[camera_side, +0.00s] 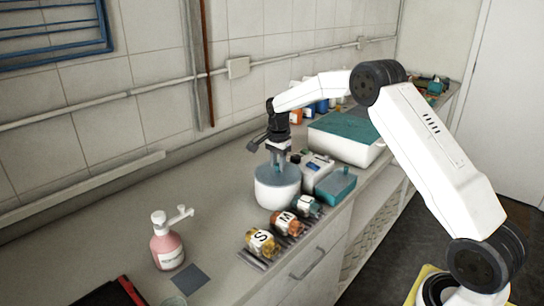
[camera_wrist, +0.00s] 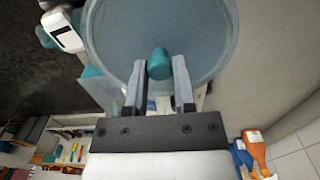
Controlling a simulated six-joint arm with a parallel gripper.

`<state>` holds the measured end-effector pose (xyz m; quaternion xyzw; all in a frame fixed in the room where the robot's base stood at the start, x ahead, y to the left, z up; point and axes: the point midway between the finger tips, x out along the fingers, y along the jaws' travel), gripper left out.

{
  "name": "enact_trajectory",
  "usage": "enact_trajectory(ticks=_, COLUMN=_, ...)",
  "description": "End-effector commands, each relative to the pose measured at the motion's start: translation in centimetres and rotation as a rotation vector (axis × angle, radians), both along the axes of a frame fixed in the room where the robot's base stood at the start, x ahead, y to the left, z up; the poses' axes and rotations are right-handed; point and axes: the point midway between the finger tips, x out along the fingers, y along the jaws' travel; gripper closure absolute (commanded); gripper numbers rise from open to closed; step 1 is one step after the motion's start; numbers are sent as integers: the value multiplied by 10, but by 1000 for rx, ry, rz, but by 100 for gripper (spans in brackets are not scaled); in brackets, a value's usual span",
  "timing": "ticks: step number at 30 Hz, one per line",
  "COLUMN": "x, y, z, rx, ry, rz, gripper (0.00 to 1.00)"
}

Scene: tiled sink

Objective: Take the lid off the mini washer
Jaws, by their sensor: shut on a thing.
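The mini washer is a round white tub (camera_side: 277,194) standing on the counter in the side view. Its blue-grey translucent lid (camera_side: 266,175) lies on the top of the tub, level as far as I can tell. In the wrist view the lid (camera_wrist: 115,35) fills the upper middle as a large disc with a teal knob (camera_wrist: 159,62) on it. My gripper (camera_side: 279,161) is directly above the lid, pointing down. Its two fingers (camera_wrist: 159,72) stand on either side of the knob and are shut on it. The inside of the tub is hidden.
Bottles marked S (camera_side: 262,243) and M (camera_side: 285,222) lie in front of the tub, near the counter edge. A teal box (camera_side: 336,186) and a large teal-topped white container (camera_side: 345,138) stand right. A pink pump bottle (camera_side: 167,249) stands left, with clear counter between.

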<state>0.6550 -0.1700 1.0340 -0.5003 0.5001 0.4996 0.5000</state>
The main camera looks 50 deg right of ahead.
Motion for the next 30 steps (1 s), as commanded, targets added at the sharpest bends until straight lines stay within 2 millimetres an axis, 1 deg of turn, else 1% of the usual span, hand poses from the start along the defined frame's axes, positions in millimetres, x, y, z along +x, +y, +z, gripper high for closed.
enact_trajectory(ticks=8, x=0, y=0, z=2, rx=0, ry=-1, rz=0, gripper=100)
enact_trajectory(ticks=14, x=1, y=0, z=11, rx=-1, ry=-3, rz=0, gripper=100)
enact_trajectory(ticks=17, x=1, y=0, z=21, rx=0, ry=-2, rz=0, gripper=100)
enact_trajectory(ticks=20, x=0, y=0, z=34, rx=0, ry=-3, rz=0, gripper=100)
enact_trajectory(ticks=26, x=-17, y=4, z=53, rx=0, ry=-1, rz=0, gripper=100)
enact_trajectory(ticks=30, x=-32, y=8, z=71, rx=0, ry=-2, rz=0, gripper=100)
